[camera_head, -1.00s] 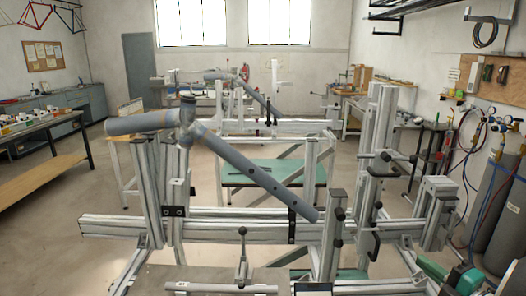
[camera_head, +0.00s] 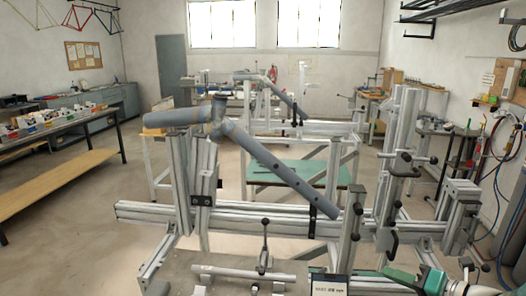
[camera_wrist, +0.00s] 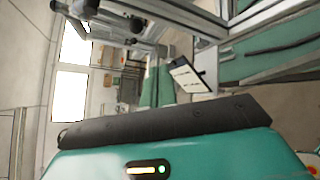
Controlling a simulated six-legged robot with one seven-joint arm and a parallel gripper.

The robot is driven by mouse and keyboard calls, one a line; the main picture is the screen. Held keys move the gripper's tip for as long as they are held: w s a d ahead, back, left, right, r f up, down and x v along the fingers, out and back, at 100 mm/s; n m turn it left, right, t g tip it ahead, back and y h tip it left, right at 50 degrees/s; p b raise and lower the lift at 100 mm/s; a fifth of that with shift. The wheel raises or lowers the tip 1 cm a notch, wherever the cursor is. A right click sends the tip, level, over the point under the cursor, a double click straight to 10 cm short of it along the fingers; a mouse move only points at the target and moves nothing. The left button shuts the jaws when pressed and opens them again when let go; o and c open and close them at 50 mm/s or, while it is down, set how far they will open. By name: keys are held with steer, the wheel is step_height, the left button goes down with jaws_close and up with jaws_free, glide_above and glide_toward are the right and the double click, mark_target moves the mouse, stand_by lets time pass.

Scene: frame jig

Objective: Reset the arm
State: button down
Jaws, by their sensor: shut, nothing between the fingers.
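My teal gripper (camera_head: 368,273) shows at the lower right of the head view, low at the front edge and pointing left. In the wrist view, the teal housing with a lit strip fills the bottom, and the dark front of my gripper (camera_wrist: 165,121) lies across the middle. The gripper is shut and holds nothing. The sign also shows beyond it in the wrist view (camera_wrist: 188,76).
An aluminium frame jig (camera_head: 270,222) stands close in front, with upright posts and clamps (camera_head: 402,165). Grey tubes (camera_head: 280,172) are mounted on it. A parts bench (camera_head: 60,135) is at the left. Bare floor (camera_head: 90,230) lies between bench and jig.

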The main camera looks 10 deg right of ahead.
steer(key=s+a+m+g+h, duration=0.3)
steer(key=a+m, duration=0.7)
steer(key=m, duration=0.5)
steer(key=s+a+m+g+h, duration=0.4)
steer(key=a+m, duration=0.6)
steer(key=m, duration=0.5)
steer(key=shift+s+a+r+g, duration=0.3)
steer(key=shift+s+r, duration=0.05)
steer(key=shift+s, duration=0.55)
